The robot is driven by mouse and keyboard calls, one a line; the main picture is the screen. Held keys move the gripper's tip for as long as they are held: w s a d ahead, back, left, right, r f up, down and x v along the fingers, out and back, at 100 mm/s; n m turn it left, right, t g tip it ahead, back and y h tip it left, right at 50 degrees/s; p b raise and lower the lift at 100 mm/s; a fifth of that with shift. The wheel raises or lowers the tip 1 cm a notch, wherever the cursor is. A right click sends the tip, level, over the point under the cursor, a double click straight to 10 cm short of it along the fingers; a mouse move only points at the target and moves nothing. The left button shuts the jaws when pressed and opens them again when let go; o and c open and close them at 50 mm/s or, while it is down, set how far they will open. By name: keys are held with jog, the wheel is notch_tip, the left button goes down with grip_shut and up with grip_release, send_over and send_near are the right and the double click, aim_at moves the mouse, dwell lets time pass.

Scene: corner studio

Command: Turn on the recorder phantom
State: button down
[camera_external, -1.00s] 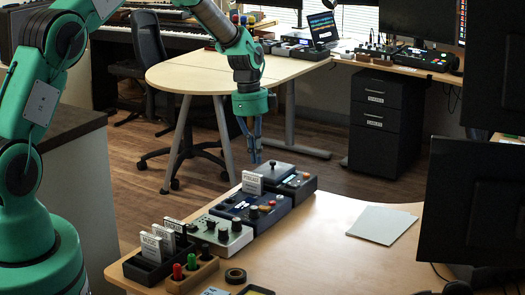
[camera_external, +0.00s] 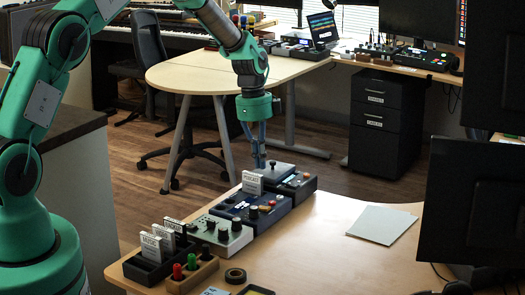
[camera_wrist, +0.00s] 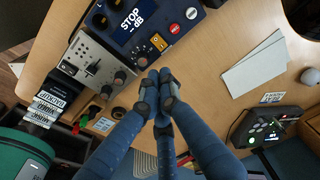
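The recorder (camera_external: 238,209) is a dark blue box on the near desk. In the wrist view the recorder's screen (camera_wrist: 127,22) reads "STOP" and "-- dB". Beside the screen are an orange switch (camera_wrist: 158,42), a red round button (camera_wrist: 174,29) and a white round button (camera_wrist: 192,13). I cannot read the switch's label or tell its state. My gripper (camera_external: 258,166) points down above the back of the recorder's row. In the wrist view my gripper (camera_wrist: 157,76) has its blue fingers drawn together, with nothing seen between them. The fingertips appear just below the orange switch, and their height is unclear.
A grey mixer (camera_external: 222,235) stands beside the recorder. A card holder (camera_external: 150,266) and a wooden plug holder (camera_external: 192,275) are nearer. A white card (camera_external: 252,184) stands behind the recorder. Paper sheets (camera_external: 382,224) and a monitor (camera_external: 470,200) are to the right. The desk's middle is clear.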

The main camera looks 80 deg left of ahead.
aim_at(267, 209)
jog(key=f, duration=0.8)
jog(key=w+d+f+b, duration=0.1)
jog(key=f, duration=0.3)
jog(key=shift+f, duration=0.15)
jog(key=shift+w+d+f+b, duration=0.2)
jog(key=shift+f+b, duration=0.25)
jog(key=shift+b, duration=0.25)
jog(key=shift+s+r, duration=0.1)
jog(key=shift+r, duration=0.05)
jog(key=shift+s, duration=0.15)
